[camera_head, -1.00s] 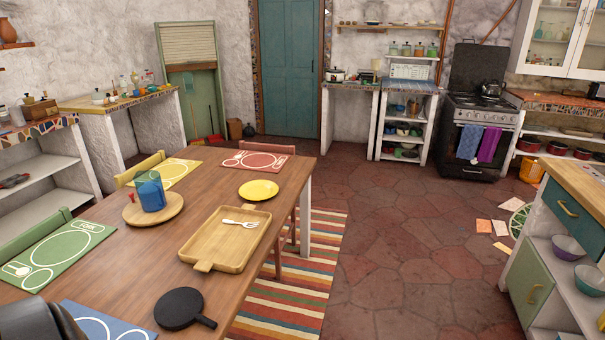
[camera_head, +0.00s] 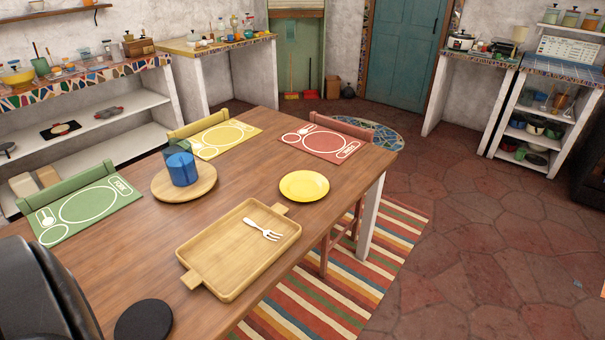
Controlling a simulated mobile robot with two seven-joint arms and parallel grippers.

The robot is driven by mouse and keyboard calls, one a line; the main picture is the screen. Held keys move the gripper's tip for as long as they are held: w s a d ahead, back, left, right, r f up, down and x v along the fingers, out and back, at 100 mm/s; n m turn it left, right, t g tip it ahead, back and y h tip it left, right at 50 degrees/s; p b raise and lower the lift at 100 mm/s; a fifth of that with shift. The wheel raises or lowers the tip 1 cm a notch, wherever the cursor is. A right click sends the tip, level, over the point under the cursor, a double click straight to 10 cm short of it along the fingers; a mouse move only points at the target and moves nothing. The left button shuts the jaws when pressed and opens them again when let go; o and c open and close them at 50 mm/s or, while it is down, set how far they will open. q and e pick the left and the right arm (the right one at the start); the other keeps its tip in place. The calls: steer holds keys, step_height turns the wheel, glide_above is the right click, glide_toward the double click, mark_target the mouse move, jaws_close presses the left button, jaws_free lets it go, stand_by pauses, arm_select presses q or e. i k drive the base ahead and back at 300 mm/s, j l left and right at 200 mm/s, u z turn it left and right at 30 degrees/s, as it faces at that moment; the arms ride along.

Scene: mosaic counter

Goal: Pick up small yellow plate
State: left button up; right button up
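The small yellow plate (camera_head: 304,186) lies flat on the wooden dining table (camera_head: 130,266), near its right edge. It sits behind the wooden tray (camera_head: 218,284) and in front of the red placemat (camera_head: 325,143). Nothing covers the plate. A dark part of my own body shows at the lower left, but neither gripper's fingers are in view.
A white fork (camera_head: 264,230) lies in the tray. A blue cup (camera_head: 182,168) stands on a round wooden board (camera_head: 206,183) left of the plate. A black round item (camera_head: 144,320) is at the front. Open tiled floor (camera_head: 470,250) lies to the right.

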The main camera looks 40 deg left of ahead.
mark_target(304, 187)
steer(key=i+l+u, duration=0.1)
steer(key=i+u, duration=0.35)
steer(key=i+l+u, duration=0.25)
steer(key=i+u, duration=0.2)
steer(key=i+l+u, duration=0.35)
steer(key=u, duration=0.15)
